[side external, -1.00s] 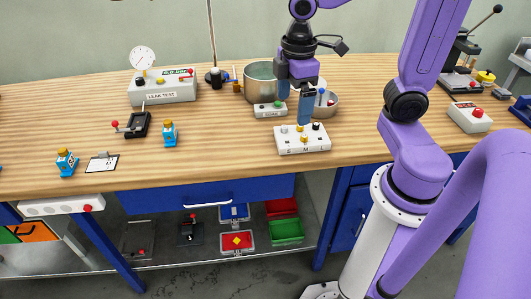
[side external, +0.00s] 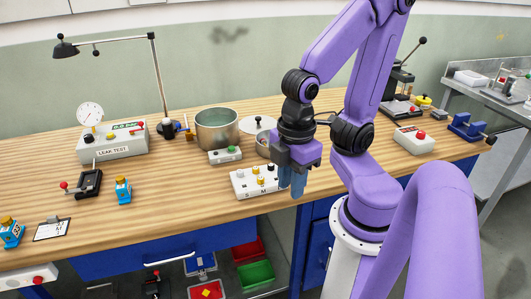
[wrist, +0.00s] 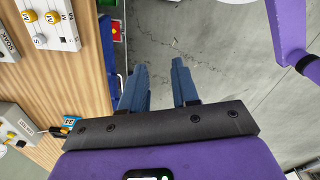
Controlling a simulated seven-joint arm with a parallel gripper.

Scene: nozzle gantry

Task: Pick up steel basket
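My gripper (side external: 292,182) hangs beside the right end of the white nozzle block, near the bench's front edge. In the wrist view its two blue fingers (wrist: 158,85) are apart with nothing between them, and bare floor shows below. A small round steel vessel (side external: 262,148), perhaps the steel basket, stands behind my gripper and is partly hidden by it. A large steel pot (side external: 217,129) holding greenish liquid stands left of it. The wrist view shows neither vessel.
The white nozzle block (side external: 252,184) with coloured knobs is close left of my gripper; it also shows in the wrist view (wrist: 50,22). A small white control box (side external: 224,156) sits before the pot. A leak-test box (side external: 113,143) and lamp (side external: 158,85) stand left.

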